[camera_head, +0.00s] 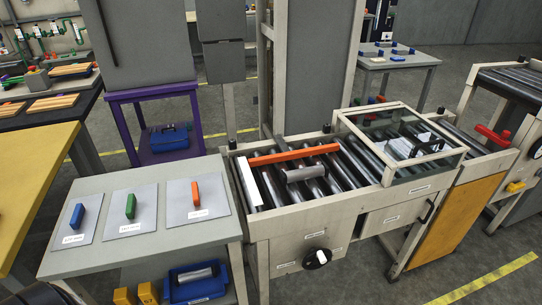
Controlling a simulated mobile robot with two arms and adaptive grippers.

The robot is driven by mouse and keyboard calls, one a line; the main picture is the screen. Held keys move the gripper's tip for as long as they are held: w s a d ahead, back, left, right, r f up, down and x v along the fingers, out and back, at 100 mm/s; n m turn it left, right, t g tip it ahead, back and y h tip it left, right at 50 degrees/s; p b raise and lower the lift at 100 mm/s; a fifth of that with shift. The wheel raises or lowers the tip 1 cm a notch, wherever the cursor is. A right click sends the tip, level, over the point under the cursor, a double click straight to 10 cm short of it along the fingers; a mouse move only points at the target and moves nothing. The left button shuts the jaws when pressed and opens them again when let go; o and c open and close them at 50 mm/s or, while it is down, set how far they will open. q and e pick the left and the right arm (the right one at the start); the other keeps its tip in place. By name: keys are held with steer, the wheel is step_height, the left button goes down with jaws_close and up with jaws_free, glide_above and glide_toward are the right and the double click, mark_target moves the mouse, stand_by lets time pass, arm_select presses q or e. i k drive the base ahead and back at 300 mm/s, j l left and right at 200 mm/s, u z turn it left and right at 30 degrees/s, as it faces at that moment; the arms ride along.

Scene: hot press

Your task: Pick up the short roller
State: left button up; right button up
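A short grey roller (307,173) lies crosswise on top of the conveyor rollers, just in front of an orange bar (293,154). Another short grey roller (196,273) lies in a blue tray (198,291) low down, under the front of the grey table. I cannot tell from this view which of the two is the task's short roller. No gripper fingers show in the head view. A dark rounded part at the bottom left corner may be a piece of my arm.
The grey table (150,248) carries plates with blue, green and orange handles. A white bar (248,182) lies at the conveyor's left end. A glass-topped frame (400,146) covers the conveyor's right part. Yellow blocks (147,293) sit beside the blue tray.

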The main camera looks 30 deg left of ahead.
mark_target(301, 174)
steer(key=i+l+u, duration=0.2)
steer(key=u, duration=0.2)
steer(key=i+l+u, duration=0.2)
steer(key=u, duration=0.25)
steer(key=i+l+u, duration=0.1)
steer(key=l+u, duration=0.3)
steer(key=i+l+u, duration=0.1)
steer(key=l+u, duration=0.55)
steer(key=u, duration=0.2)
